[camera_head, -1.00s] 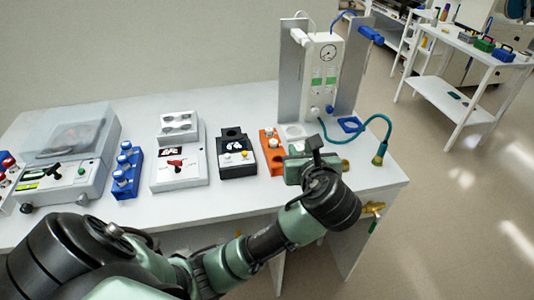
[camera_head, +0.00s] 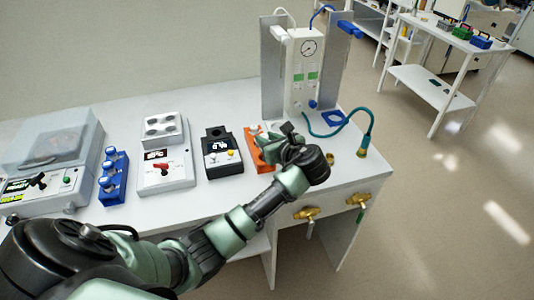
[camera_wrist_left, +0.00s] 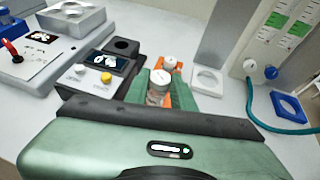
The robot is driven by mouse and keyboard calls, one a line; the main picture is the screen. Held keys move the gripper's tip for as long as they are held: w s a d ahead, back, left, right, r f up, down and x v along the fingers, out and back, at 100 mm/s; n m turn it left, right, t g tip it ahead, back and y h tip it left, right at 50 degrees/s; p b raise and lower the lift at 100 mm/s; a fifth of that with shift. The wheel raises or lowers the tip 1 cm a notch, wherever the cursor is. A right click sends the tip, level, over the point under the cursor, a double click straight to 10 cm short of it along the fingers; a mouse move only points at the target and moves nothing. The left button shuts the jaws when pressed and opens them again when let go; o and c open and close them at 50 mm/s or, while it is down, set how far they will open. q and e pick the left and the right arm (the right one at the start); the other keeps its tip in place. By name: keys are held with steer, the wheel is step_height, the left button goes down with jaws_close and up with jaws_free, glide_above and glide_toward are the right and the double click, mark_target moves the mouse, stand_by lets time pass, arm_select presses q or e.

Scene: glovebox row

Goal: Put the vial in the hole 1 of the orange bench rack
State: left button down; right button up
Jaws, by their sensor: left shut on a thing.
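My left gripper (camera_head: 285,140) is shut on a vial (camera_wrist_left: 158,88). In the left wrist view the vial has a pale cap and a clear, brownish body between the two green fingers. The orange bench rack (camera_head: 258,152) stands on the bench; in the head view my gripper is over its right side and covers part of it. In the left wrist view a strip of the rack (camera_wrist_left: 178,88) shows just behind the held vial, with another white-capped vial (camera_wrist_left: 170,63) in it. The rack's holes and hole numbers are hidden or too small to read. My right gripper is not in view.
Left of the rack stands a black device (camera_head: 221,155) with a display. Behind is a gauge panel (camera_head: 305,75) between grey plates, with a teal hose (camera_head: 342,128) on the right. A white ring holder (camera_wrist_left: 207,80) and a blue square ring (camera_wrist_left: 288,107) sit beside the rack.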

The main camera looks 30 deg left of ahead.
arm_select(q)
steer(key=shift+f, duration=3.15)
steer(key=c, duration=1.2)
jaws_free()
steer(key=shift+f, duration=0.1)
steer(key=b+v, duration=0.1)
steer(key=v, duration=1.1)
steer(key=shift+s, duration=0.1)
